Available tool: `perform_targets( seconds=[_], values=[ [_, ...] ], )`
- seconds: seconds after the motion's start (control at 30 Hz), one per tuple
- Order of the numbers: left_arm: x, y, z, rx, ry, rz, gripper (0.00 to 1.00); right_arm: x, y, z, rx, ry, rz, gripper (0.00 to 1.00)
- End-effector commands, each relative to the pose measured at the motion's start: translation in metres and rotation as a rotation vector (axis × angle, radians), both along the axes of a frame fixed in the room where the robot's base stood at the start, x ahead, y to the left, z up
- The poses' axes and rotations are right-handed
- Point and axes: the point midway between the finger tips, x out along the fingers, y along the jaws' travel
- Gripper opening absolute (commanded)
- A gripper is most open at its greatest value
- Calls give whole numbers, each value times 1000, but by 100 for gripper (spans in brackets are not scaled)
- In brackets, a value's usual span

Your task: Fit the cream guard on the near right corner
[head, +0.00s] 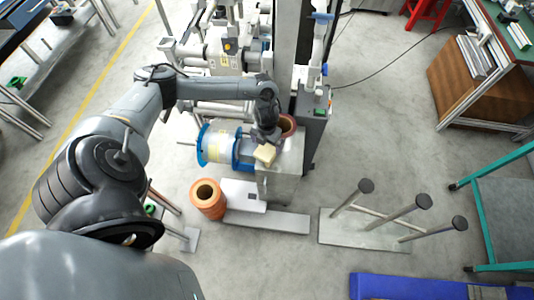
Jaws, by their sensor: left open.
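A small cream block, likely the cream guard (265,154), shows at the left part of the grey metal table (285,170) beside the machine. My left gripper (266,138) is directly above and behind it, pointing down, with its jaws open. The fingertips are small and partly hidden, so I cannot tell whether they touch the block. I cannot tell whether the block sits on a corner. My right gripper is not in view.
A blue-flanged reel (219,146) is left of the block, and a brown-red roll (288,125) is just behind it. An orange roll (207,198) stands on the floor. A plate with several posts (362,230) lies right.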

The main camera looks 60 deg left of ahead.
Motion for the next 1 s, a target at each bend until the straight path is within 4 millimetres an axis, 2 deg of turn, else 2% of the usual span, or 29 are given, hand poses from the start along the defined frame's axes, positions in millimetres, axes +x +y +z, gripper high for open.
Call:
perform_targets(
  seconds=[0.3, 0.6, 0.9, 0.97, 1.0],
  values=[
    [-2, 1, -41, -1, 2, 1, 100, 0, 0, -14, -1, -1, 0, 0],
    [-2, 2, -44, 0, 1, -1, 98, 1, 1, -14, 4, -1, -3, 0],
    [-2, 2, -44, 0, 1, -1, 52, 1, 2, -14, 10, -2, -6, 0],
    [-2, 2, -44, 0, 1, 0, 44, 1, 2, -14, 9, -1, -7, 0],
    [-2, 2, -44, 0, 1, -1, 44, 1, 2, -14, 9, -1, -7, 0]
  ],
)
